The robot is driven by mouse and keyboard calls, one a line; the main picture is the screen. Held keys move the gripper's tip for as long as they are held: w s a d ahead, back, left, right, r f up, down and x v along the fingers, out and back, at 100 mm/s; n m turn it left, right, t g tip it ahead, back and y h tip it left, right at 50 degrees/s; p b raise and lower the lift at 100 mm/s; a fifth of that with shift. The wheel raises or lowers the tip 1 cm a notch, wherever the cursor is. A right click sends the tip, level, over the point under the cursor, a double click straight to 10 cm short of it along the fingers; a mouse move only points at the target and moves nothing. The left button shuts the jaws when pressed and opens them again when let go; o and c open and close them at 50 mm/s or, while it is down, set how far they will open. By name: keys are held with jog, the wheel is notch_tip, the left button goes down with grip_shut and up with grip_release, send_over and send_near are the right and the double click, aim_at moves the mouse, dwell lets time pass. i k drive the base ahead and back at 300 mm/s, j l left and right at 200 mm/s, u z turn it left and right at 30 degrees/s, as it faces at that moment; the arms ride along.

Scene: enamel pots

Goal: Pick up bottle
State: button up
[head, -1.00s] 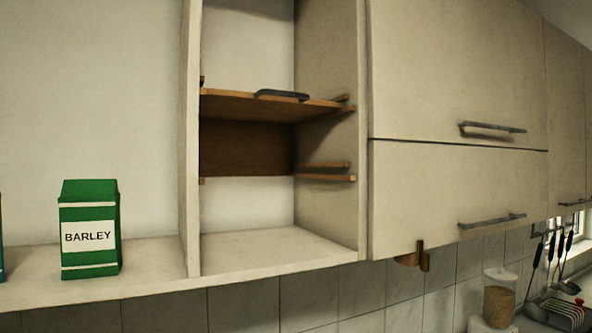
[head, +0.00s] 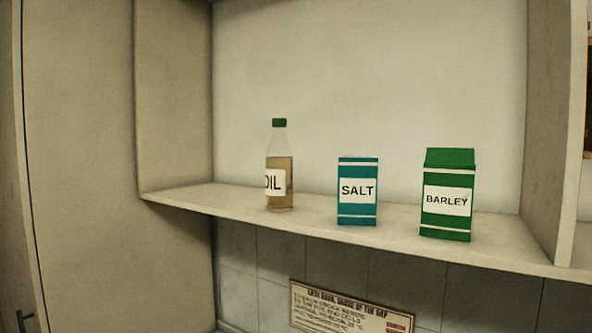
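A clear bottle (head: 280,172) with a green cap and a white label reading OIL stands upright on the open shelf, left of the middle of the head view. It holds a brownish liquid. Its label is turned partly to the left. My gripper is not in view.
A blue SALT box (head: 358,191) stands right of the bottle, with a gap between them. A green BARLEY carton (head: 447,195) stands further right. The shelf (head: 190,199) has side walls at both ends and is bare left of the bottle. A sign (head: 350,307) is below.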

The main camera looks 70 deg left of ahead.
aim_at(279, 169)
jog(key=u, duration=2.5)
